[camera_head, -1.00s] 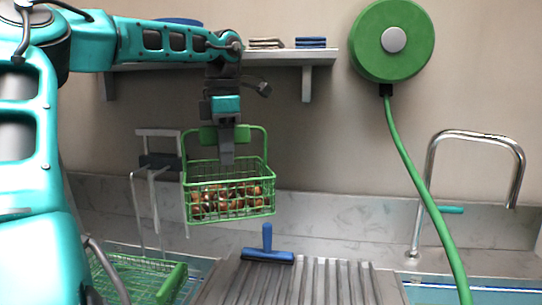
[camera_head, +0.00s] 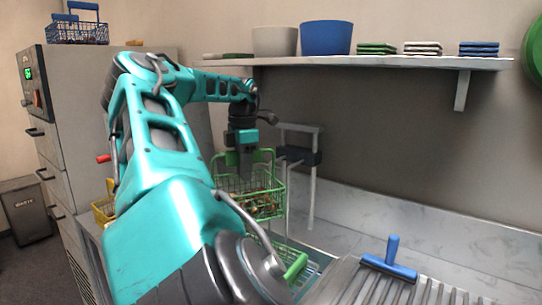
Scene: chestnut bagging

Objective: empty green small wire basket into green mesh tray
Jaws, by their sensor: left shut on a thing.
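My left gripper (camera_head: 245,165) is shut on the handle of the green small wire basket (camera_head: 264,212). The basket hangs upright above the counter and sink area, with brown chestnuts (camera_head: 268,199) inside. My arm covers its lower left part. A green rim with mesh (camera_head: 296,267) shows low in the picture, below the basket and just right of my arm. It looks like the green mesh tray, but my arm hides most of it. My right gripper is not in view.
A wall shelf (camera_head: 400,63) with pots and folded cloths runs above. A grey stand (camera_head: 301,157) is behind the basket. A yellow container (camera_head: 103,211) shows left of my arm, by a tall cabinet (camera_head: 85,120).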

